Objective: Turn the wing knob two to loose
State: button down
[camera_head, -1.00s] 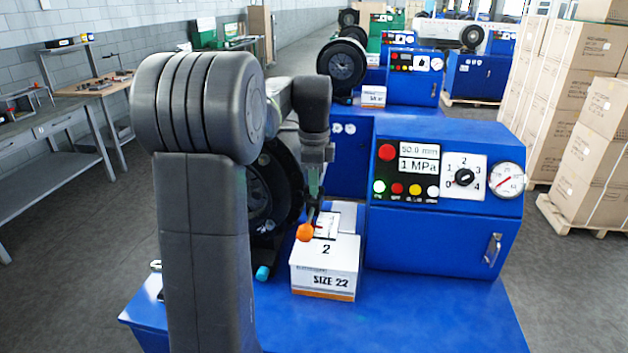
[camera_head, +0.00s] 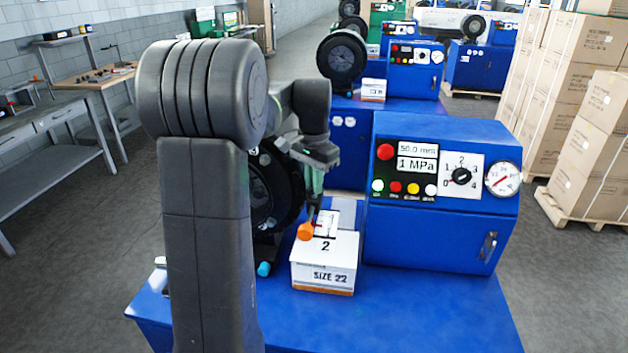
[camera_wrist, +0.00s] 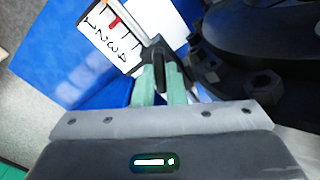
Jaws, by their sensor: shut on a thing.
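My gripper (camera_head: 315,197) points down at the white block marked "2" (camera_head: 326,246), between the dark round crimper head (camera_head: 268,193) and the blue control cabinet. In the wrist view, its green fingers (camera_wrist: 160,84) are shut on a narrow dark wing, which I take to be wing knob two (camera_wrist: 158,66). The knob's base is mostly hidden. A white scale plate (camera_wrist: 108,37) with numbers and a red mark lies beside it. An orange ball-like part (camera_head: 305,231) sits just below the fingers in the head view.
The blue cabinet (camera_head: 440,240) with buttons, a dial and a gauge stands close to the right. Dark bolts (camera_wrist: 262,82) sit close beside the fingers. A workbench (camera_head: 85,85) stands at the left, stacked cartons (camera_head: 590,150) at the right.

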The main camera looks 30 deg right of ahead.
jog(key=n, duration=0.6)
jog(key=shift+n, duration=0.4)
dwell(0.3)
jog(key=c, duration=1.5)
grip_release()
jog(key=shift+r, duration=0.1)
notch_tip(320, 180, up, 14)
jog(key=shift+f+b, duration=0.15)
jog(key=shift+b, duration=0.45)
